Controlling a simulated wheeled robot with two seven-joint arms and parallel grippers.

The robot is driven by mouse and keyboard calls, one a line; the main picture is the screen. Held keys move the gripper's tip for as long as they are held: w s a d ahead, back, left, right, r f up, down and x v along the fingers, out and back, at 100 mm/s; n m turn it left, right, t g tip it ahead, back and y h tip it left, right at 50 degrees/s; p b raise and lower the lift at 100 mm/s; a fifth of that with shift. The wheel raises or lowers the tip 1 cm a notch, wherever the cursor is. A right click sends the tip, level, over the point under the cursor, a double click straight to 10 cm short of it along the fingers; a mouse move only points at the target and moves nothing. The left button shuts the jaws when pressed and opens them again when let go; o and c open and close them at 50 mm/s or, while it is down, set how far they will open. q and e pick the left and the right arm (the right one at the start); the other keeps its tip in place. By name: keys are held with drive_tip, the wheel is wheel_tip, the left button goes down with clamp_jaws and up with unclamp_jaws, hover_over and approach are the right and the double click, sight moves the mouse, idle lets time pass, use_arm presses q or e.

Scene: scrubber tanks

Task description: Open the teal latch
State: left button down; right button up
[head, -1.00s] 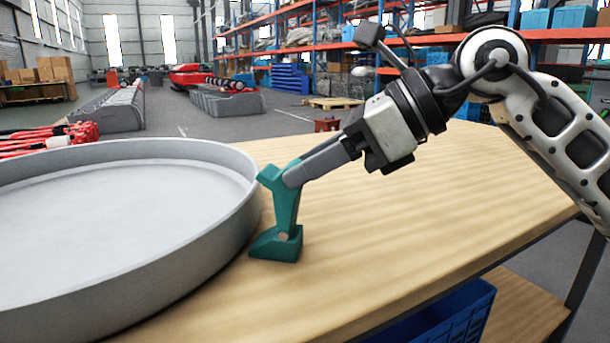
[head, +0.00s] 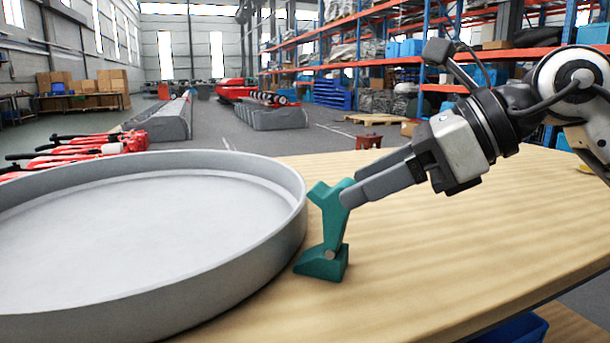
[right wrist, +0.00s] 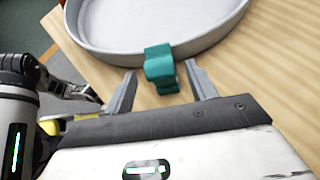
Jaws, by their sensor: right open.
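The teal latch (head: 331,228) stands upright on the wooden table, close against the right side of the round grey tank (head: 290,232). Its top is forked and its foot is a wedge with a small pale pivot. My right gripper (head: 346,194) comes in from the right, with its grey fingers at the upper part of the latch. In the right wrist view the fingers (right wrist: 161,78) are spread apart, and the latch (right wrist: 160,66) is between their tips, with gaps on both sides. I cannot tell whether a finger touches it. My left gripper is not seen.
The light wooden table (head: 450,265) is bare to the right of the latch. The tank's raised rim borders the latch on the left. A blue crate (head: 515,330) is below the table's front edge. Shelves and red machines stand far behind.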

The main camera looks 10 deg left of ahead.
use_arm(q)
drive_tip(key=p, duration=0.1)
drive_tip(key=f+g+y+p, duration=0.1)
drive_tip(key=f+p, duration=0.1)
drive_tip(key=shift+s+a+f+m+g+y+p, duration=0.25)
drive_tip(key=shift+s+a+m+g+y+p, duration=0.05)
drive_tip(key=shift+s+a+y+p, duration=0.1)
use_arm(e)
drive_tip(key=v, duration=1.5)
